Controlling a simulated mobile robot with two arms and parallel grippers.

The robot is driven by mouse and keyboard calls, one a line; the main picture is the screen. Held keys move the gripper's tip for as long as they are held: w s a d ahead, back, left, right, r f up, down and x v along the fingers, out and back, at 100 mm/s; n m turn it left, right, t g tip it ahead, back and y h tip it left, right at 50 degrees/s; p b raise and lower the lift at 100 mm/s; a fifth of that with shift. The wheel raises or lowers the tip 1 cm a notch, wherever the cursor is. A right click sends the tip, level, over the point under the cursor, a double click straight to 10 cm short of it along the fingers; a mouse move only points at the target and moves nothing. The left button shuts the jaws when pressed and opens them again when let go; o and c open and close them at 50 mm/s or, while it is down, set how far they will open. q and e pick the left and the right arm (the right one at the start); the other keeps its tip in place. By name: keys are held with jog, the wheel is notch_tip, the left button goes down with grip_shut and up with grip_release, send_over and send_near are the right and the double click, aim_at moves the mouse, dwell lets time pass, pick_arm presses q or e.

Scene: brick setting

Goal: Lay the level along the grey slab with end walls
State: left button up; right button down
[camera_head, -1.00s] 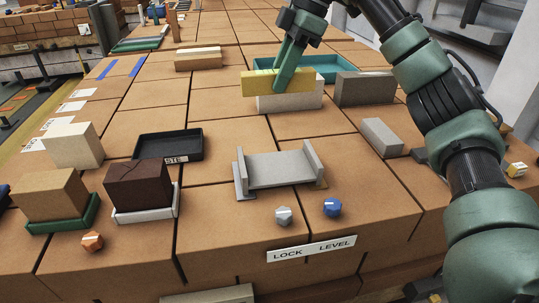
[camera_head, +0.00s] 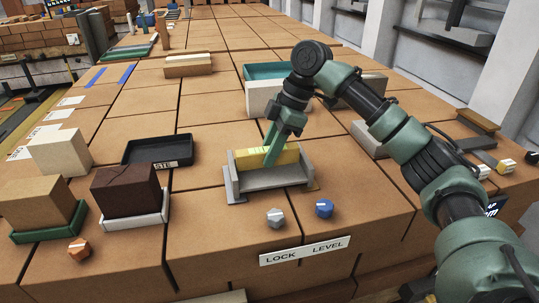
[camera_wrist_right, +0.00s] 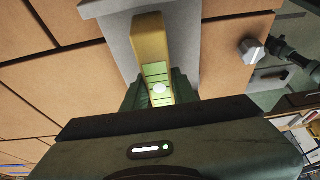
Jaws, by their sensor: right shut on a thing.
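The yellow level (camera_head: 257,159) is in my right gripper (camera_head: 271,155), which is shut on it. In the head view the level sits between the end walls of the grey slab (camera_head: 272,178), running along its length. Whether it rests on the slab or hovers just above cannot be told. In the right wrist view the level (camera_wrist_right: 150,42) shows its pale green vial part between the fingers (camera_wrist_right: 158,90), with the grey slab (camera_wrist_right: 118,28) beneath. My left gripper is not in view.
A grey knob (camera_head: 275,217) and a blue knob (camera_head: 324,208) stand in front of the slab, above a "LOCK LEVEL" label (camera_head: 305,250). A dark tray (camera_head: 157,150) and a brown block (camera_head: 128,190) are to the left. A white block (camera_head: 262,97) stands behind.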

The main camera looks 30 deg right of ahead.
jog(key=shift+f, duration=0.7)
jog(key=c, duration=1.1)
grip_release()
jog(key=b+v, duration=0.1)
jog(key=v, duration=1.1)
jog(key=shift+s+d, duration=0.1)
jog(key=shift+s, duration=0.05)
